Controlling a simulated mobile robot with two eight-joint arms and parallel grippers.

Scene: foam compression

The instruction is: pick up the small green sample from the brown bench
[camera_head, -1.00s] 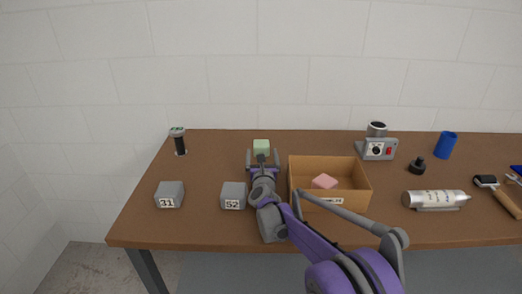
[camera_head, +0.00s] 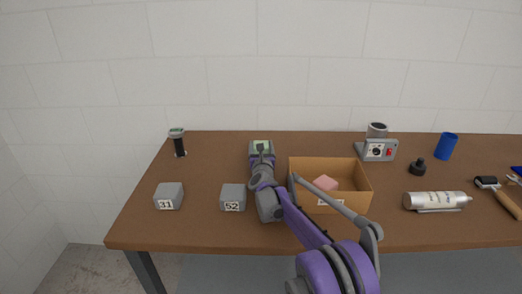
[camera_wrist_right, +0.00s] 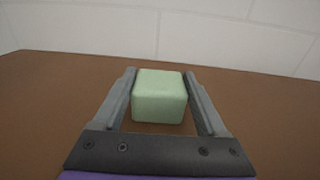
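The small green sample (camera_head: 261,145) stands near the back of the brown bench (camera_head: 220,165). In the right wrist view the green sample (camera_wrist_right: 160,96) is a rounded pale green block between two grey fingers. My right gripper (camera_head: 261,148) is open around it, and it also shows in the right wrist view (camera_wrist_right: 161,88). A narrow gap shows at the left finger; the right finger is very close to the block, and I cannot tell if it touches. In the head view the gripper partly hides the sample. My left gripper is not in view.
A cardboard box (camera_head: 362,194) with a pink block (camera_head: 325,184) stands right of my right arm. Grey blocks marked 52 (camera_head: 233,192) and 31 (camera_head: 169,190) sit to the left. A dark cylinder (camera_head: 178,142) stands at back left. A grey device (camera_head: 377,150) is at back right.

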